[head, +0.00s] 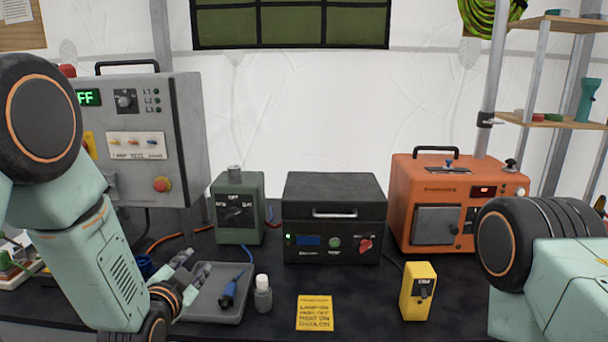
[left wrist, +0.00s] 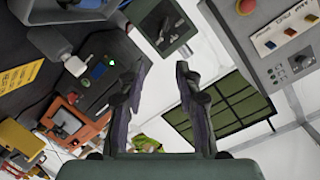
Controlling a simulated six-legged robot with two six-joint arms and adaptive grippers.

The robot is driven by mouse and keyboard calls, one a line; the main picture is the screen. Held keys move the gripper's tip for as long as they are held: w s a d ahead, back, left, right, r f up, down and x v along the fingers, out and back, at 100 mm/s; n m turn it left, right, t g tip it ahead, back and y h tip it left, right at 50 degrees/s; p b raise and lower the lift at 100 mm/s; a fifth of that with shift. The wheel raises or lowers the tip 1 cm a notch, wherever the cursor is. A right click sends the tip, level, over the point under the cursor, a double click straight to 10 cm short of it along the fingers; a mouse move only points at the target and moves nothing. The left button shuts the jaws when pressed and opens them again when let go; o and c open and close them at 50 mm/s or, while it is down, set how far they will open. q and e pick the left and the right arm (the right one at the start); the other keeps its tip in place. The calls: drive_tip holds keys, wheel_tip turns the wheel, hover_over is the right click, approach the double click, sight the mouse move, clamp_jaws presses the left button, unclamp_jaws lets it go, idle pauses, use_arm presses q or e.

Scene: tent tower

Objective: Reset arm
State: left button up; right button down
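My left arm (head: 105,260) comes in from the left, bent at the elbow. Its gripper (head: 188,274) is above the left side of the grey tray (head: 222,318) and is empty. In the left wrist view the two fingers of the left gripper (left wrist: 158,72) stand apart with nothing between them. My right arm (head: 560,275) shows at the right edge, with only its joint and link visible. The right gripper is out of view.
A blue-tipped tool (head: 227,296) lies in the tray beside a small bottle (head: 263,298). Behind stand a grey control panel (head: 186,120), green box (head: 237,215), black box (head: 335,195) and orange unit (head: 402,190). A yellow meter (head: 417,290) and yellow note (head: 315,313) are in front.

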use_arm(q)
drive_tip(key=s+f+n+g+b, duration=0.2)
drive_tip(key=s+f+n+g, duration=0.15)
drive_tip(key=s+f, duration=0.5)
drive_tip(key=s+f+n+g+b, duration=0.1)
drive_tip(key=s+f+n+g, duration=0.4)
drive_tip(key=f, duration=0.6)
drive_tip(key=s+f+g+b, duration=0.2)
drive_tip(key=s+f, duration=0.3)
drive_tip(key=s, duration=0.4)
drive_tip(key=s+f+g+b, duration=0.2)
drive_tip(key=s+f, duration=0.4)
drive_tip(key=s, duration=0.4)
drive_tip(key=s+f+g+b, duration=0.3)
drive_tip(key=s+f, duration=0.2)
drive_tip(key=s, duration=0.5)
drive_tip(key=shift+f, duration=0.15)
drive_tip(key=shift+n, duration=0.25)
